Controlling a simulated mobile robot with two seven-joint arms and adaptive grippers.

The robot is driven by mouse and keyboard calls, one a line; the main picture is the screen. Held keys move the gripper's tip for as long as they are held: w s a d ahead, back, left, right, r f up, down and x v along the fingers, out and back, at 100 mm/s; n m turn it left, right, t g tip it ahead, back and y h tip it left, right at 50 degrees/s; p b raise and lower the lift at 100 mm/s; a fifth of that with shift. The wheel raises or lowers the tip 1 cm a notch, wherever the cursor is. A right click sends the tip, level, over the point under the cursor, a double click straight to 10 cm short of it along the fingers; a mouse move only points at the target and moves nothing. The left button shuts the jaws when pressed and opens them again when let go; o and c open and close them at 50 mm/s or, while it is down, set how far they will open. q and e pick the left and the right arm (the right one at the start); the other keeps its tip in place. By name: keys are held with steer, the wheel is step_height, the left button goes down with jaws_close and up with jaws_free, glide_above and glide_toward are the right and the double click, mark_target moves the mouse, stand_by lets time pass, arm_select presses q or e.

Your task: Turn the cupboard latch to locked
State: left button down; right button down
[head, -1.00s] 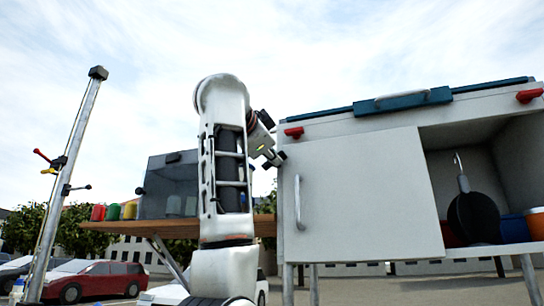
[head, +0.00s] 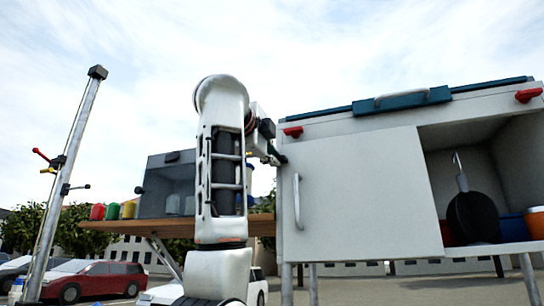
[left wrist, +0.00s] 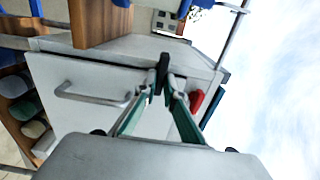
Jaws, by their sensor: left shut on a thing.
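The white cupboard (head: 360,195) stands at the right, its door panel covering the left part of the front. My left gripper (head: 279,159) is at the cupboard's left edge, partly hidden behind my arm. In the left wrist view the fingertips (left wrist: 163,80) are closed around a small dark upright piece, which looks like the cupboard latch (left wrist: 158,79). The fingers hide part of it, so its exact angle is hard to tell. My right gripper is in neither view.
The door has a pale bar handle (head: 297,202). A red fitting (head: 293,132) sits above the door. A pan (head: 473,216) hangs in the open right bay. A wooden shelf (head: 130,227) with coloured canisters is at the left, beyond a leaning metal pole (head: 72,180).

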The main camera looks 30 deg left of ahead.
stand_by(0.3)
arm_select(q)
steer(key=c, duration=2.1)
jaws_free()
steer(key=shift+c, duration=0.2)
steer(key=shift+s, duration=0.1)
steer(key=v, duration=1.2)
